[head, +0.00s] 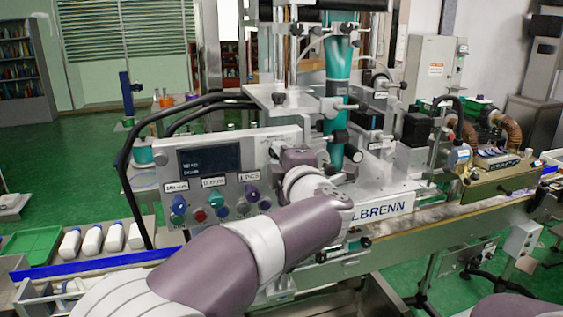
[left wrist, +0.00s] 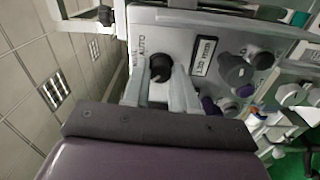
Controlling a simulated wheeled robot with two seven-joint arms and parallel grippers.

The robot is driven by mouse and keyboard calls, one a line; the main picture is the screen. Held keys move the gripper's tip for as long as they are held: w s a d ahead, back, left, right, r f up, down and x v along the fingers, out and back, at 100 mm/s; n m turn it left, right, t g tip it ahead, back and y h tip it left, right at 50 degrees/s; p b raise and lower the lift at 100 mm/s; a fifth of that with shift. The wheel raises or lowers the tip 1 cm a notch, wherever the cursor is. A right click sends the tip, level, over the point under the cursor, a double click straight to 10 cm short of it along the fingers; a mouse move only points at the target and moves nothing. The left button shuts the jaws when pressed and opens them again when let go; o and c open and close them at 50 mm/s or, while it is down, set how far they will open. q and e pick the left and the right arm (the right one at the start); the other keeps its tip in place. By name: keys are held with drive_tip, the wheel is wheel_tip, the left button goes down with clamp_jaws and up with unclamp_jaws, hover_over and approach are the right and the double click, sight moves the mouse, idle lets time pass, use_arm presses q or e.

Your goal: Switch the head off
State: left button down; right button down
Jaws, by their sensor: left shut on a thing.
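The grey control panel (head: 235,168) has a dark screen (head: 209,160), small white labels and several coloured knobs and buttons. In the left wrist view, a black knob (left wrist: 161,67) sits on the panel (left wrist: 205,32) beside small printing that seems to include "AUTO". My left gripper (left wrist: 161,80) is shut on this black knob, one finger on each side. In the head view, my left gripper (head: 296,160) is at the panel's right end, and the knob is hidden behind it. The knob's pointing direction is unclear. My right gripper is not in view.
More knobs (left wrist: 237,72) stand close beside my left gripper. A black cable (head: 124,165) loops at the panel's left. The machine's column and teal sleeve (head: 338,62) rise behind the gripper.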

use_arm(q)
drive_tip(key=shift+f, duration=0.15)
drive_tip(key=c, duration=0.9)
unclamp_jaws()
drive_tip(key=shift+s, duration=0.1)
drive_tip(key=b+v, duration=0.3)
drive_tip(key=v, duration=0.9)
drive_tip(key=shift+s, duration=0.35)
